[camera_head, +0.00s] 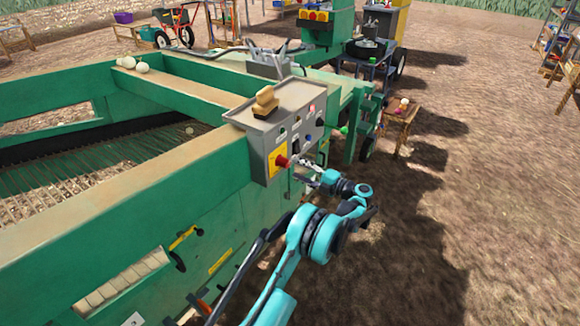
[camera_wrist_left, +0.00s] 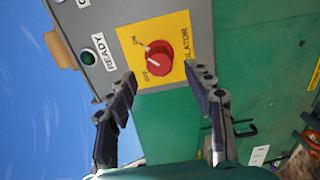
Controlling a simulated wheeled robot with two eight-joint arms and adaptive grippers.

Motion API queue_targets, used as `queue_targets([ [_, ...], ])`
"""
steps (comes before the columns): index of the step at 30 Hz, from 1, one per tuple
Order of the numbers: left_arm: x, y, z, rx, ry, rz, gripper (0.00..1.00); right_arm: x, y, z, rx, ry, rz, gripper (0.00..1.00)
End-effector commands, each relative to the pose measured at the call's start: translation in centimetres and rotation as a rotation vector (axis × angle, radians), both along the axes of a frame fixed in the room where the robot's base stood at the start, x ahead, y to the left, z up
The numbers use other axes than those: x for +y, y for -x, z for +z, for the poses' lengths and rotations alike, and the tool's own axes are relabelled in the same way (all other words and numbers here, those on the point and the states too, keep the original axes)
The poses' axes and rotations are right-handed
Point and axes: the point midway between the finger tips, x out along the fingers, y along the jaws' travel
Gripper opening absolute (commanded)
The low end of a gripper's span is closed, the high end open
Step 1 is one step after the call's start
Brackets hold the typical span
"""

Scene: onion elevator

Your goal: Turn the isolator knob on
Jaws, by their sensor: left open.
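The red isolator knob (camera_head: 282,161) sits on a yellow plate on the grey control box (camera_head: 262,148). In the left wrist view the knob (camera_wrist_left: 159,60) is round with a raised grip bar, on the yellow plate (camera_wrist_left: 181,22) marked ON, OFF and part of ISOLATOR. My left gripper (camera_head: 300,163) is beside the knob in the head view. In the left wrist view its two fingers (camera_wrist_left: 163,86) are spread wide, with the knob centred between and beyond them. I see no contact with the knob. My right gripper is not in view.
A green READY lamp (camera_wrist_left: 88,58) is beside the plate. A tan object (camera_head: 265,103) rests on the control box. The green machine wall (camera_head: 185,232) stands left of my arm. Open dirt ground (camera_head: 480,220) lies to the right.

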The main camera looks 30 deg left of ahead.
Motion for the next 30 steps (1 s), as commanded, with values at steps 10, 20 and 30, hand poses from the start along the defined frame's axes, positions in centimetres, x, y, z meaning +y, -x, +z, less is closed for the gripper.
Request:
queue_targets([
  [10,-6.1,0.4,0.0,0.0,0.0,-0.001,0.52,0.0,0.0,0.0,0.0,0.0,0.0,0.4],
  [20,-6.7,0.5,0.0,0.0,0.0,0.001,0.52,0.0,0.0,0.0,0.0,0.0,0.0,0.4],
  [30,-6.6,0.2,1.0,-0.001,-0.012,-0.019,0.52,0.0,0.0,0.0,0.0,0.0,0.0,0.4],
])
